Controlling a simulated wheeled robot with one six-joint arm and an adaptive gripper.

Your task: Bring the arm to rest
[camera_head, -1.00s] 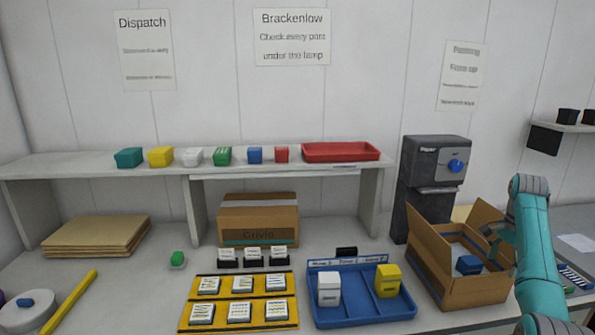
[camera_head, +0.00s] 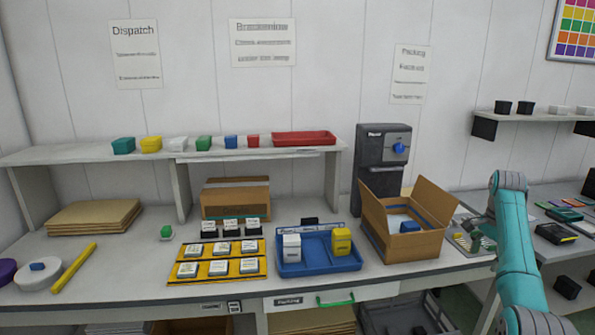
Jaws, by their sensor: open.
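My teal arm stands at the right of the head view. My gripper (camera_head: 481,240) is small and partly hidden beside the arm; it is open, with nothing visible in it. It is just right of the open cardboard box (camera_head: 411,246), apart from it, above a grey patterned pad. A blue ink bottle (camera_head: 410,226) lies inside the box.
A blue tray (camera_head: 318,262) holds a white bottle (camera_head: 291,247) and a yellow bottle (camera_head: 341,241). Left of it are yellow card racks (camera_head: 217,268). A dark dispenser (camera_head: 382,158) stands behind the box. A wall shelf (camera_head: 540,115) and a right-hand bench with small items lie beyond the arm.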

